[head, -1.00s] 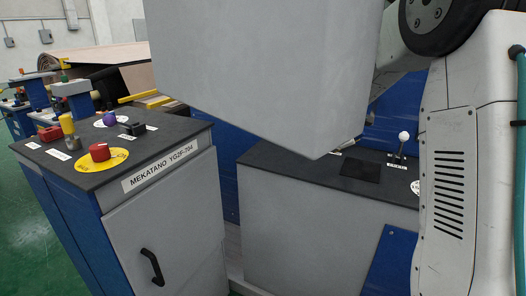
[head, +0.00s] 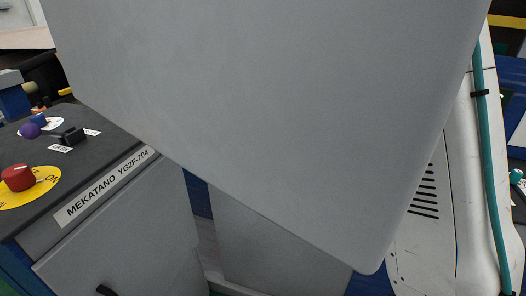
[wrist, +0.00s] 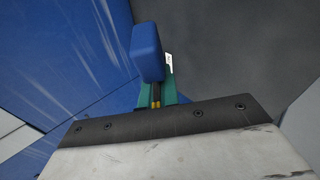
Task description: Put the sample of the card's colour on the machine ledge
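In the wrist view, my gripper (wrist: 156,95) shows as a pale body with a dark bolted plate and a narrow green part with yellow marks. A rounded blue block (wrist: 147,52) lies in line with the green part and overlaps it. I cannot tell whether it is held, and the fingertips are not clear. The head view does not show my gripper; a large grey surface hides much of the middle. The colour card and the machine ledge cannot be made out.
Blue panels (wrist: 60,60) and a dark grey surface (wrist: 240,50) lie beyond my gripper.

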